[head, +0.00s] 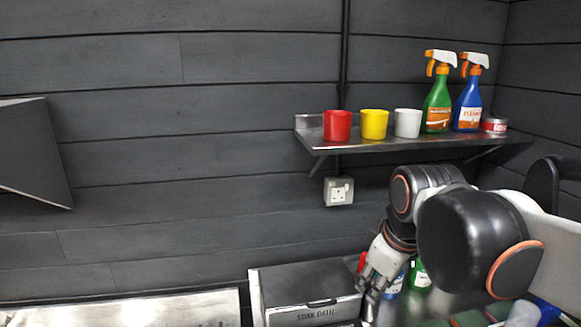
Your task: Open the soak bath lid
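The soak bath (316,313) is at the bottom centre, a light grey box with "SOAK BATH" lettering and a small dark grip or notch along its upper edge. Its lower part is cut off by the frame. A darker grey surface (300,283) lies behind the lettered panel; I cannot tell clearly which part is the lid or whether it is raised. My gripper (370,305) points down close to the right end of the lettered panel. Whether it touches is unclear, and its finger gap does not show.
A wall shelf (420,147) holds red, yellow and white cups, two spray bottles (437,100) and a small tin. A socket (339,191) is below it. Bottles (419,275) stand behind my arm. A pale metal surface (130,308) lies at lower left, a dark angled panel (35,150) above it.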

